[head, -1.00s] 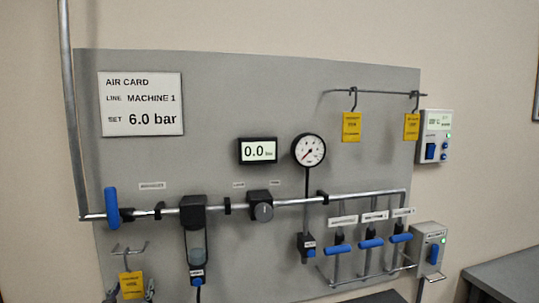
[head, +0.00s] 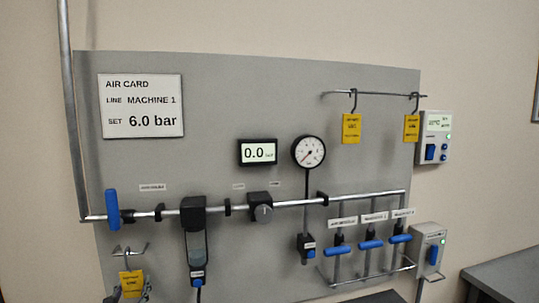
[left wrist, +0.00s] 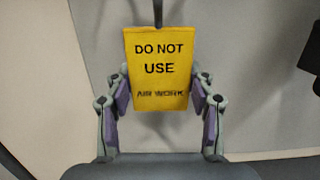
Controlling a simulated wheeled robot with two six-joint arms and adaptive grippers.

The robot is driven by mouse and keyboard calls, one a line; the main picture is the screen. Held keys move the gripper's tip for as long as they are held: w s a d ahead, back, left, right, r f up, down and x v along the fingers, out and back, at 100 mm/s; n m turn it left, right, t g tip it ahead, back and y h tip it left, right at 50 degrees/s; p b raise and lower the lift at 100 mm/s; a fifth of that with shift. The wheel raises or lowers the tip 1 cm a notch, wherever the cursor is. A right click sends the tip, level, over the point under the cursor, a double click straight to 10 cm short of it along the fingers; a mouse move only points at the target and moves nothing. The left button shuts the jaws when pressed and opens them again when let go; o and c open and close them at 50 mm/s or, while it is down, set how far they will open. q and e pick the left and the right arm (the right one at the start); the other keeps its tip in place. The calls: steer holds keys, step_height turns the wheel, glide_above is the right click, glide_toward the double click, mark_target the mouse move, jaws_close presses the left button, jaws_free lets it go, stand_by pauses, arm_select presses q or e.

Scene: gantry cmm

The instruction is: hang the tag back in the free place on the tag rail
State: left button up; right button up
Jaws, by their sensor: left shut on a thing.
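A yellow tag (head: 131,284) hangs by a hook at a small bracket (head: 130,249) at the lower left of the panel. In the left wrist view the tag (left wrist: 158,70) reads "DO NOT USE AIR WORK". My left gripper (head: 132,291) is shut on the tag's side edges, one finger on each side. The tag is upright. Whether its hook still bears on the bracket I cannot tell. The tag rail (head: 380,94) is at the upper right, with two yellow tags, one left (head: 351,128) and one right (head: 411,128), and a bare stretch between them. My right gripper is not in view.
Blue-handled valves (head: 370,244) and a pipe (head: 290,202) cross the lower panel. A filter bowl (head: 193,240) and a blue handle (head: 112,209) are near the held tag. A gauge (head: 309,151) is below left of the rail. A control box (head: 433,137) is beside the rail's right end.

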arm_select(q)
steer(key=shift+r+p, duration=1.05)
steer(key=shift+r, duration=0.1)
steer(key=shift+s, duration=0.15)
steer(key=shift+s+d+f, duration=0.1)
steer(key=shift+s+d, duration=0.05)
steer(key=shift+s, duration=0.5)
steer(key=r+v, duration=0.1)
steer(key=v, duration=0.7)
steer(key=shift+s, duration=0.25)
steer(key=shift+d+r, duration=0.15)
steer(key=shift+d, duration=0.05)
